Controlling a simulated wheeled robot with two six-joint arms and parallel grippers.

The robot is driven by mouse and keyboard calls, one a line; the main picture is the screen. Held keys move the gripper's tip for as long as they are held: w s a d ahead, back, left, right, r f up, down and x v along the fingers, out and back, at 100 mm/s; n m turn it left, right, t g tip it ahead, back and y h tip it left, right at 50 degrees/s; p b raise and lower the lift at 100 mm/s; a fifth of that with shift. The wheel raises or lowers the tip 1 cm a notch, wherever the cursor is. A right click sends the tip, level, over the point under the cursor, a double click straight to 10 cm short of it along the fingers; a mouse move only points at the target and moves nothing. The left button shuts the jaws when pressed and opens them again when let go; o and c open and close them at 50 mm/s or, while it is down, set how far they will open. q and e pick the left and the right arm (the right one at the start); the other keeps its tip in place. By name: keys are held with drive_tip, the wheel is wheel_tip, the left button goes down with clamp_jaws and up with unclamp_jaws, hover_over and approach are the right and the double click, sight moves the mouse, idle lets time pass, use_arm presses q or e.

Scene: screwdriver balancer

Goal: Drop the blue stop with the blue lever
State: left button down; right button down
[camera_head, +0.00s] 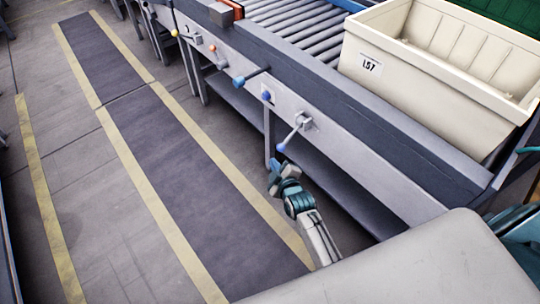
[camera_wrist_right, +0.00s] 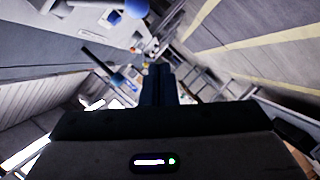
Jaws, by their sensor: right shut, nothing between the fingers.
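A lever (camera_head: 296,134) with a pale shaft and a blue knob (camera_head: 282,148) sticks out from the conveyor's side panel, angled down and left. A blue knob shows large near the top of the right wrist view (camera_wrist_right: 135,8). My right gripper (camera_head: 273,166) is shut and empty, just below and left of this knob, apparently apart from it. Its closed fingers also show in the right wrist view (camera_wrist_right: 157,85). A small blue piece (camera_head: 349,5) shows at the rollers' far edge; I cannot tell whether it is the blue stop. My left gripper is not in view.
A cream crate marked L57 (camera_head: 370,68) stands on the conveyor (camera_head: 300,30). An orange piece (camera_head: 236,9) sits near the top. The striped floor lane (camera_head: 190,170) is clear.

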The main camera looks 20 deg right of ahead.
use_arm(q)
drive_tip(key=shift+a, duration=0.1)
use_arm(e)
drive_tip(key=v, duration=0.3)
drive_tip(key=shift+s+a, duration=0.15)
